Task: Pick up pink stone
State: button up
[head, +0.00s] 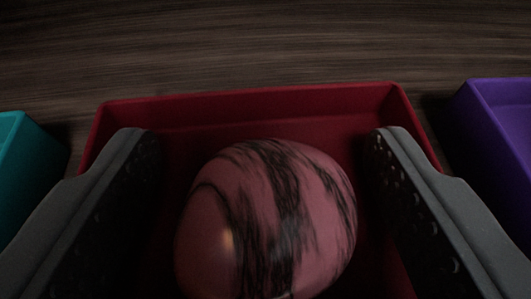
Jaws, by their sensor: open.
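The pink stone (325,215) is a smooth rounded stone with black streaks. It lies inside a red tray (250,101) at the middle bottom of the head view; its lower end is cut off by the picture's edge. My gripper (262,150) is open, with one dark finger on each side of the stone. A gap shows between each finger and the stone. The fingers reach over the tray and hide parts of its side walls.
A teal tray (24,165) stands to the left of the red tray, and a purple tray (480,125) stands to the right. Both are cut off by the picture's edges. The dark wood-grained surface (250,45) behind the trays is clear.

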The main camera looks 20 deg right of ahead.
aim_at(259, 176)
jog(key=c, duration=1.1)
jog(key=shift+c, duration=0.2)
jog(key=shift+r, duration=0.1)
jog(key=shift+r, duration=0.45)
notch_tip(259, 176, up, 3)
jog(key=shift+r+p, duration=0.1)
jog(key=shift+p, duration=0.9)
jog(key=s+p, duration=0.7)
jog(key=s, duration=0.9)
jog(key=shift+a+r, duration=0.3)
jog(key=shift+r, duration=0.15)
